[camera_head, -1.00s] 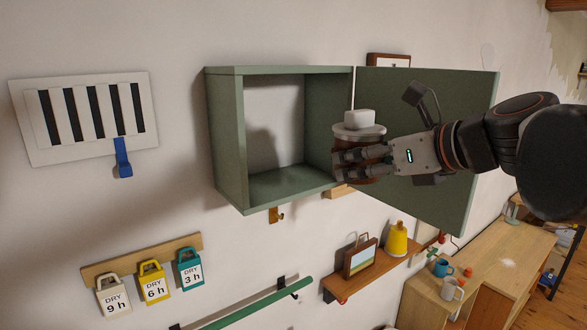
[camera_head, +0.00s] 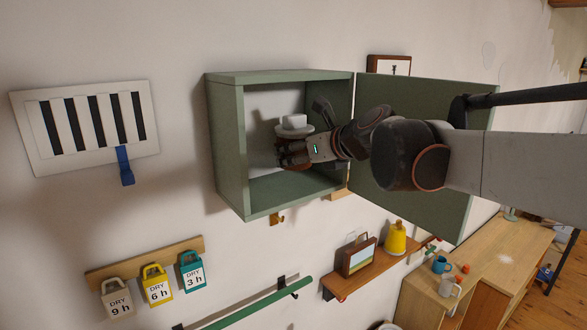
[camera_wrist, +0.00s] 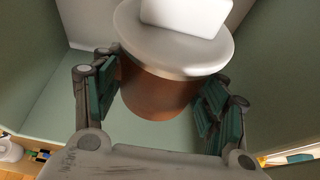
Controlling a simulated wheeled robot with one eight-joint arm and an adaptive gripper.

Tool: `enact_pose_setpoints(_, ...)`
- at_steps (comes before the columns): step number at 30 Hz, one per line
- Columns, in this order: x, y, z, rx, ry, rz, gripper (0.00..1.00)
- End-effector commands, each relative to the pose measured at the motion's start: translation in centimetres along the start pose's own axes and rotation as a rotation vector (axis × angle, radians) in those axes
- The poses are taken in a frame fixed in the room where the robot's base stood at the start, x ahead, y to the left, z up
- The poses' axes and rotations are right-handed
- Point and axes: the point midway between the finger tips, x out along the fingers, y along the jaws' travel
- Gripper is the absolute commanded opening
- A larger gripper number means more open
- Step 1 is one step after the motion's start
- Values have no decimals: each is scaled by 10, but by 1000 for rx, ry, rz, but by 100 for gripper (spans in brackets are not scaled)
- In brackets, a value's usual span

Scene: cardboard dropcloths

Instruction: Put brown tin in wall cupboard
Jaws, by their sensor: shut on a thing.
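The brown tin (camera_head: 293,155) has a pale grey lid with a white block-shaped knob. It is upright inside the green wall cupboard (camera_head: 229,150), above the cupboard floor in the head view. My gripper (camera_head: 296,150) is shut on the tin from the right, through the open front. In the wrist view my gripper (camera_wrist: 165,105) has its green-padded fingers on both sides of the brown tin (camera_wrist: 158,92). The cupboard floor (camera_wrist: 80,90) shows below the tin. Whether the tin's base touches the floor is hard to tell.
The cupboard door (camera_head: 425,110) stands wide open to the right, behind my arm. Below are a small shelf (camera_head: 365,275) with a yellow bottle (camera_head: 396,238), a green rail (camera_head: 260,303) and hanging dry-time tags (camera_head: 157,285). Inside the cupboard, no other object shows.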

Motion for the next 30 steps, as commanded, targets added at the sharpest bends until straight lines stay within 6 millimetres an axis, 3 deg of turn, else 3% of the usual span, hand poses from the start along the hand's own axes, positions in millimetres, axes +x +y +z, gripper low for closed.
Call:
enact_pose_setpoints(13, 16, 0, -39, 1, -1, 0, 30)
enact_pose_setpoints(28, 23, 0, -47, 1, -1, 0, 30)
enact_pose_setpoints(29, 23, 0, -47, 1, 0, 0, 71)
enact_pose_setpoints(30, 23, 0, -46, 1, 0, 0, 80)
